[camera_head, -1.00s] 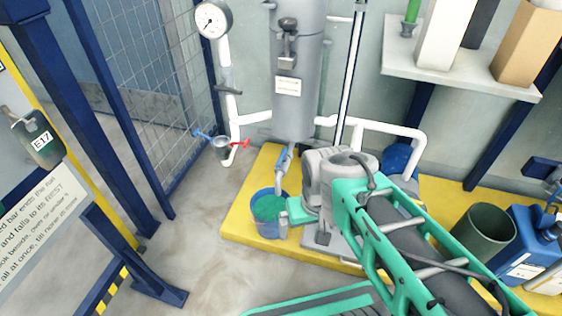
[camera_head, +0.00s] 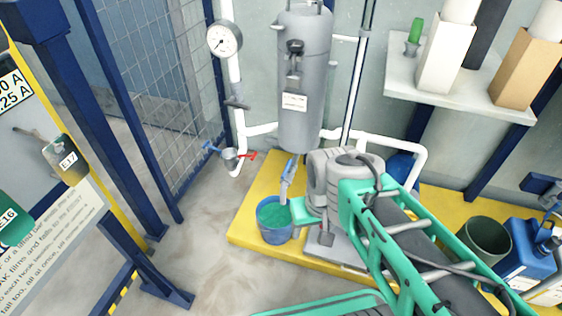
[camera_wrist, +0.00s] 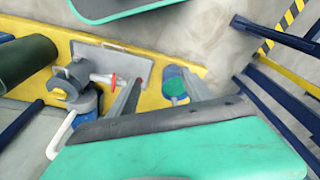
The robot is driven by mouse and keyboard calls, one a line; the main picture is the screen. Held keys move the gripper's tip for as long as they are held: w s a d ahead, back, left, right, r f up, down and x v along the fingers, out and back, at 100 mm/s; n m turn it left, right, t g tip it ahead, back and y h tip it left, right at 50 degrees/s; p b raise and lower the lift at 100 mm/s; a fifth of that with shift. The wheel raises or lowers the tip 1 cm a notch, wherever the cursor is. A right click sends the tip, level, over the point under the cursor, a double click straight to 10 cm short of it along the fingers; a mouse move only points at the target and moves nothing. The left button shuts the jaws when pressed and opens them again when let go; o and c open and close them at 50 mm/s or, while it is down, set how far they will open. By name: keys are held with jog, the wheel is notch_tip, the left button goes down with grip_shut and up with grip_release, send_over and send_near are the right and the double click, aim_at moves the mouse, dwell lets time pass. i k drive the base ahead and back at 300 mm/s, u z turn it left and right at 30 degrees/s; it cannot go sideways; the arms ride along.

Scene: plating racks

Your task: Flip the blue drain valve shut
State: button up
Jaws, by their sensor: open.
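A blue lever (camera_head: 289,168) sits on the outlet under the grey tank (camera_head: 305,85), slanting down above a blue bucket (camera_head: 275,236). The bucket holds green stuff and also shows in the wrist view (camera_wrist: 174,84). Another blue handle (camera_head: 210,147) and a red handle (camera_head: 247,156) sit by a small cup on the white pipe at the left. My gripper (camera_head: 298,210) is just right of the bucket in the head view, its fingertips hard to make out there. In the wrist view my gripper (camera_wrist: 163,80) has its two fingers apart, with nothing between them held.
A yellow platform (camera_head: 246,225) carries the tank and bucket. A dark green bin (camera_head: 486,240) and blue jugs (camera_head: 527,248) stand at the right. A shelf (camera_head: 450,88) is above them. A mesh fence (camera_head: 160,80) and blue posts are left. Floor left of the platform is clear.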

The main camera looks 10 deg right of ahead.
aim_at(288, 167)
jog(key=u, duration=0.05)
jog(key=k, duration=0.5)
jog(key=u, duration=0.85)
jog(key=i, duration=1.05)
jog(key=z, duration=0.15)
